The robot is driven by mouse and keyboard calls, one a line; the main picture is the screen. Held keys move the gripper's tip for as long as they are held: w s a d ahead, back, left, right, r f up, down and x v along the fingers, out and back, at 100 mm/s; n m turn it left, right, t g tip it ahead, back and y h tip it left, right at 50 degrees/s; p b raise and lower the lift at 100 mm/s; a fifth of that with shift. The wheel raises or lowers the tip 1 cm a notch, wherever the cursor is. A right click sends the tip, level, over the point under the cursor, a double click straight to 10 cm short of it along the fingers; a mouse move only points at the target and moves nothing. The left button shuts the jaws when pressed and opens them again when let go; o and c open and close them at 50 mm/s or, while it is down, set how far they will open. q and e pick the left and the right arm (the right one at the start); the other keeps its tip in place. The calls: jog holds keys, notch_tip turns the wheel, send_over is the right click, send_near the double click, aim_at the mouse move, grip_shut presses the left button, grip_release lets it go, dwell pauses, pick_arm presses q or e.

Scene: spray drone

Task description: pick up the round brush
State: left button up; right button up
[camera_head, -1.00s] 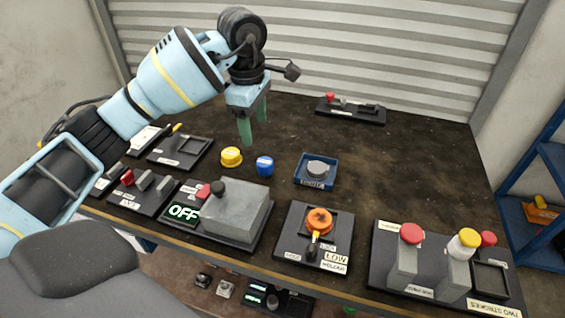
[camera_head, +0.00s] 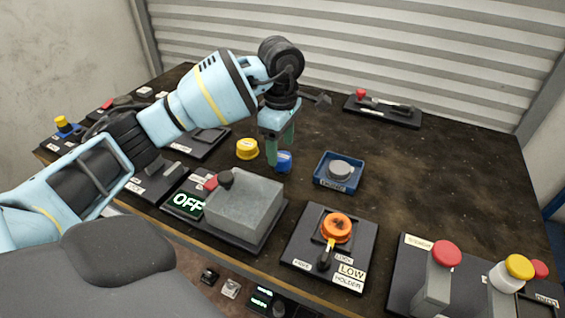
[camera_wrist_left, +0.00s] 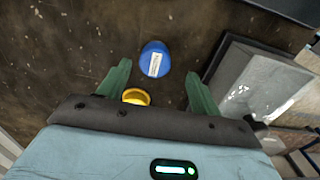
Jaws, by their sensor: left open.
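No thing in view is clearly recognisable as a round brush. My left gripper (camera_head: 280,152) is open and empty, with green fingers pointing down. In the head view its fingers partly overlap a small blue round piece (camera_head: 285,164). In the left wrist view the blue piece (camera_wrist_left: 154,58) shows between and just beyond the fingertips (camera_wrist_left: 158,76), with a pale label on it. A yellow round piece (camera_head: 247,149) stands just left of the gripper; it also shows between the fingers in the wrist view (camera_wrist_left: 136,97). My right gripper is not in view.
A grey box (camera_head: 243,208) beside an OFF display stands in front of the gripper. A blue tray (camera_head: 322,181) with a grey disc lies to the right. An orange knob (camera_head: 337,228) sits on a holder plate at the front.

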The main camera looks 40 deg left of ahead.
aim_at(280, 155)
pick_arm(q)
jog(key=shift+w+a+f, duration=0.15)
jog(key=shift+f, duration=1.15)
jog(key=shift+w+a+f, duration=0.1)
jog(key=shift+a+f, duration=0.05)
jog(key=shift+f, duration=1.15)
jog(key=c, duration=1)
jog(key=shift+c, duration=0.2)
jog(key=shift+r, duration=0.1)
notch_tip(280, 155, up, 10)
jog(key=shift+f, duration=0.1)
